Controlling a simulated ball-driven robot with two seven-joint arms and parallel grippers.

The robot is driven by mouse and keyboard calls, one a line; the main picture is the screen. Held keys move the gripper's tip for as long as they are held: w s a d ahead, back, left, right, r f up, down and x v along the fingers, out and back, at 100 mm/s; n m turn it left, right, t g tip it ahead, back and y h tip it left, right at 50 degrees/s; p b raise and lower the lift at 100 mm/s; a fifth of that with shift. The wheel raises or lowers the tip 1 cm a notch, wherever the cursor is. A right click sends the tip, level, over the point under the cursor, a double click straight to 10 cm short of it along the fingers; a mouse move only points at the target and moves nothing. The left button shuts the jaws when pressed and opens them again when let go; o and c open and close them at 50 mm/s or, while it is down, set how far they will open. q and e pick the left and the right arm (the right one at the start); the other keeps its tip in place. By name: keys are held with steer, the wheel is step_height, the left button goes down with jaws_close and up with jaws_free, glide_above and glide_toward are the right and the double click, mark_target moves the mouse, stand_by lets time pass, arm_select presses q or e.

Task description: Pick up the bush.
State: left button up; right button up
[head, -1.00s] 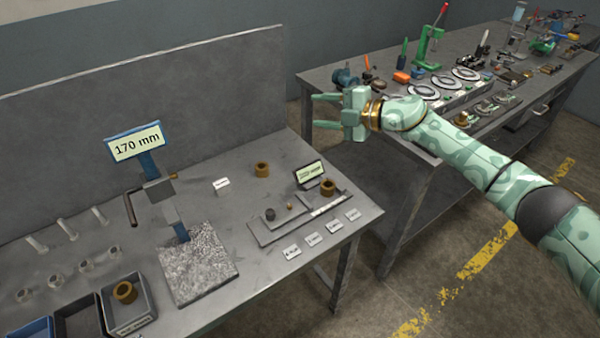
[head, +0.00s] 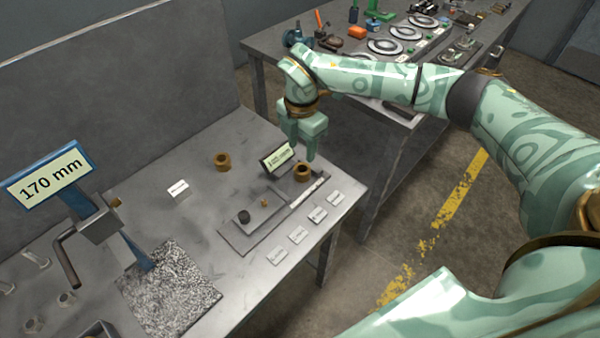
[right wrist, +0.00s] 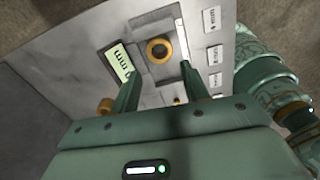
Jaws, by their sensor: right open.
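A bronze bush (head: 303,176) stands upright on the grey gauge plate at the right end of the bench, next to a small tilted display. It also shows in the right wrist view (right wrist: 149,51), with its dark bore facing the camera. A second bronze bush (head: 222,162) stands on the bare bench to the left; it is partly hidden by a finger in the right wrist view (right wrist: 105,104). My right gripper (head: 301,148) points down, open and empty, above and just behind the first bush. Its fingers (right wrist: 163,82) are apart in the wrist view. My left gripper is out of view.
A small tilted display (head: 277,158) stands close beside the first bush. Several white labels (head: 298,235) lie along the bench's front edge. A stand with a "170 mm" sign (head: 46,177) rises at left. Another bench with tools (head: 352,62) is behind.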

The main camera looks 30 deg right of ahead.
mark_target(302, 168)
step_height(302, 168, down, 4)
steer(key=shift+s+r+b, duration=0.1)
steer(key=shift+r+b, duration=0.05)
steer(key=shift+b, duration=0.2)
step_height(302, 168, down, 5)
steer(key=shift+d+f+b, duration=0.15)
steer(key=shift+f+b, duration=0.05)
steer(key=shift+b, duration=0.8)
steer(key=shift+r, duration=0.15)
steer(key=shift+c, duration=0.6)
steer(key=c, duration=0.7)
steer(key=shift+r, duration=0.1)
